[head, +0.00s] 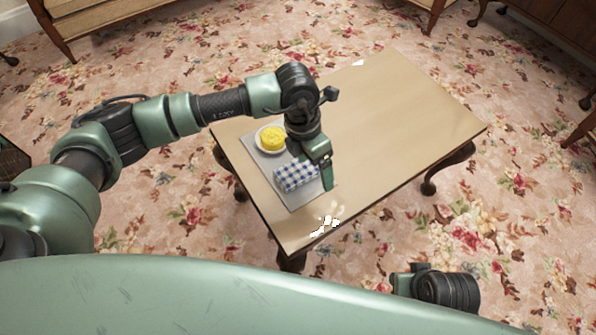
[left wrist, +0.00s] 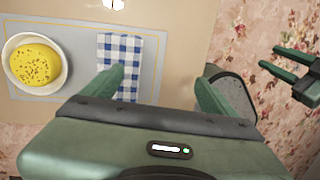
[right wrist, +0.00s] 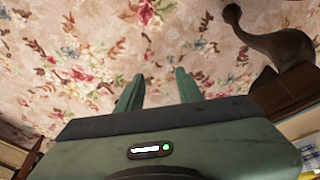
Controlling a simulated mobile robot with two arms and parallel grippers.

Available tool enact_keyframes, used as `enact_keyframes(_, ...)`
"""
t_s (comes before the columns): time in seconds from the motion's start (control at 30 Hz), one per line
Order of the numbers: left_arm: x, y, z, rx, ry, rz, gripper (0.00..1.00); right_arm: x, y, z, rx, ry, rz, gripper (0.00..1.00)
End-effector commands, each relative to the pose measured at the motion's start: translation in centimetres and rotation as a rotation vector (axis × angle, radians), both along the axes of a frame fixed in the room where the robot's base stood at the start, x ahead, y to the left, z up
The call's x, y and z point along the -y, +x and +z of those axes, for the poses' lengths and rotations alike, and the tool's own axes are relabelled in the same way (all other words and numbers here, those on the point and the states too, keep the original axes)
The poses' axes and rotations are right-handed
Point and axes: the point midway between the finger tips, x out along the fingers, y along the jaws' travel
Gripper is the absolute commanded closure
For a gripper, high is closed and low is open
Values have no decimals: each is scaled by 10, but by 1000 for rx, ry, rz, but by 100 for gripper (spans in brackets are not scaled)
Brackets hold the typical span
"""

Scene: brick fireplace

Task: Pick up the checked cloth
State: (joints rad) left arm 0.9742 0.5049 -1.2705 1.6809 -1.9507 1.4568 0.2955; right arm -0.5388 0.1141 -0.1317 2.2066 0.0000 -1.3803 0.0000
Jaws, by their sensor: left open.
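The blue-and-white checked cloth (head: 297,177) lies on a grey mat (head: 309,197) near the table's left end. In the left wrist view the cloth (left wrist: 119,50) shows left of the space between the fingers. My left gripper (head: 326,178) is open and empty at the cloth's right side. In its wrist view the left finger covers part of the cloth, and the right finger is past the mat's edge. I cannot tell whether it touches the cloth. My right gripper (right wrist: 158,75) is open and empty over the carpet, away from the table.
A white dish (head: 259,144) with a yellow speckled item (head: 272,137) sits on the mat beside the cloth. The wooden table (head: 400,120) is bare to the right. Its curved legs (head: 430,182) stand on floral carpet. Wooden furniture (head: 85,22) stands at the back.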

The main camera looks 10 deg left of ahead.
Motion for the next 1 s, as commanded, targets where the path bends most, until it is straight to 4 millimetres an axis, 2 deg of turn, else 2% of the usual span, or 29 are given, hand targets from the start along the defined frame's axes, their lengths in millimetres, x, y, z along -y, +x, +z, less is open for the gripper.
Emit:
enact_keyframes(0.03,-20,10,0,20,77,7,13,0,0,-1,0,0,0,64)
enact_keyframes(0.1,-38,17,1,36,148,12,13,0,0,-2,0,0,0,64)
enact_keyframes(0.2,-51,21,-3,44,197,19,13,0,0,0,2,0,0,64)
enact_keyframes(0.47,-51,24,-32,43,202,20,13,1,-2,18,13,1,-1,64)
enact_keyframes(0.73,-46,29,-70,42,200,18,13,2,-10,47,28,1,-3,64)
enact_keyframes(1.0,-45,29,-76,44,198,17,13,3,-12,54,28,1,-3,64)
